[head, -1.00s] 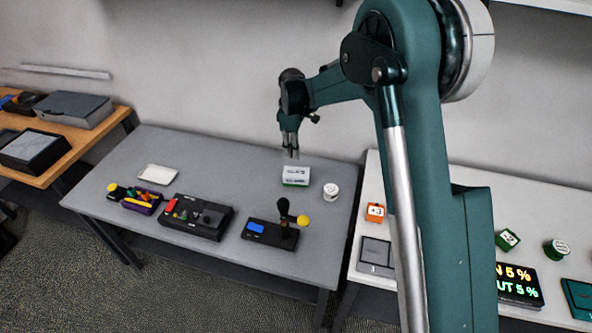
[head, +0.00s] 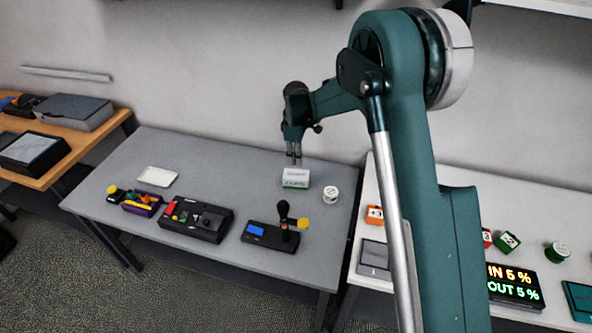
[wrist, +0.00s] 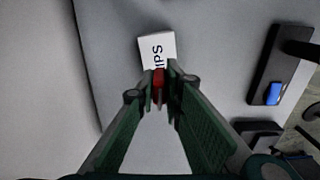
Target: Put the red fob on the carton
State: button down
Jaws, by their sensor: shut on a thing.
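My gripper (head: 294,158) is over the grey table, just above the back of the white carton with a green base (head: 296,179). In the wrist view my gripper (wrist: 159,92) is shut on the small red fob (wrist: 158,82), held between the fingertips. The fob overlaps the near edge of the carton (wrist: 153,47), whose white top shows dark letters. I cannot tell whether the fob touches the carton. In the head view the fob is too small to make out.
A white round tub (head: 330,194) stands close right of the carton. In front are a joystick box with a blue screen (head: 270,236) and a black console (head: 197,221). A white tray (head: 157,176) lies at the left. The table between tray and carton is clear.

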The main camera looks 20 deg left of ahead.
aim_at(296, 174)
jog(key=shift+f, duration=0.75)
jog(key=shift+f, duration=1.85)
jog(key=shift+f+b, duration=0.2)
jog(key=shift+b, duration=0.2)
jog(key=c, duration=2.5)
grip_release()
jog(key=shift+o, duration=0.2)
jog(key=shift+r, duration=0.15)
notch_tip(296, 174, up, 12)
jog(key=shift+r+p, duration=0.1)
jog(key=shift+p, duration=0.6)
